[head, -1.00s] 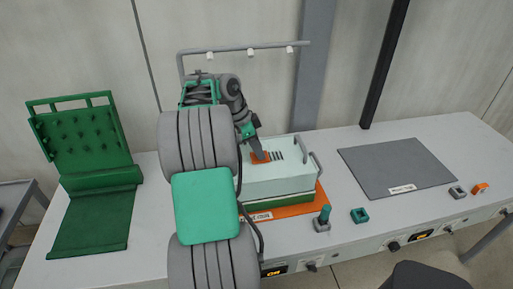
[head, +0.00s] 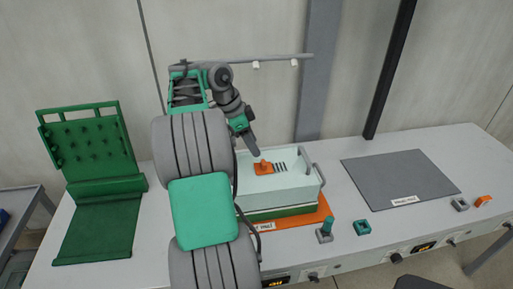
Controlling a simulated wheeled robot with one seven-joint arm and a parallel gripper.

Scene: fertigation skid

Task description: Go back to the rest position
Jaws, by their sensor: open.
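My gripper (head: 254,151) is open and empty, just above and left of a small orange piece on the pale box. I cannot make out both fingertips at this size. My arm comes in from the bottom of the head view and bends over the box. Part of the box is hidden behind my arm.
A green panel and roll (head: 95,205) stand at the left. A grey mat (head: 400,178) lies at the right. Near the front edge are a teal peg in a grey block (head: 326,231), a teal block (head: 362,227), a grey block (head: 460,204) and an orange block (head: 484,201). An overhead rail (head: 275,60) is behind my arm.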

